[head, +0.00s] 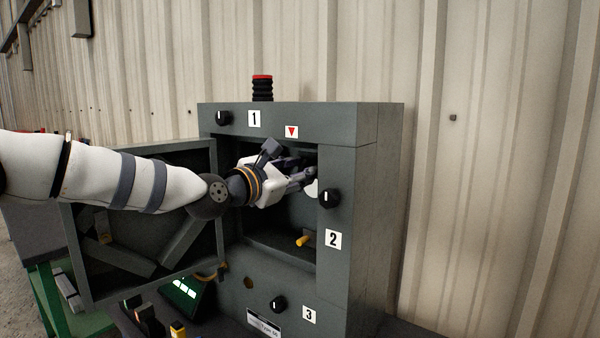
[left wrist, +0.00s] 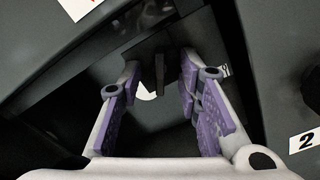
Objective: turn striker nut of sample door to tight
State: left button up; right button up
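The grey enclosure (head: 378,190) stands with its door (head: 217,205) swung open to the left. My left gripper (head: 306,178) reaches into the opening, near its right inner wall. In the left wrist view my left gripper (left wrist: 160,80) has its two purple-padded fingers apart. A dark upright piece (left wrist: 160,72) shows between or just beyond the fingertips; I cannot tell whether it is the striker, or whether they touch it. A white round patch (head: 312,189) is beside the fingertips. I cannot make out the striker nut. My right gripper is out of view.
Black knobs sit by labels 1 (head: 254,119), 2 (head: 333,240) and 3 (head: 309,314). A yellow peg (head: 303,241) sticks out low inside the opening. A red-topped black stack (head: 262,88) stands on top. A lit green panel (head: 184,290) and small items are below the door.

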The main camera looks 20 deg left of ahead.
pick_arm(q)
jog(key=shift+r, duration=0.1)
jog(key=shift+c, duration=0.6)
grip_shut()
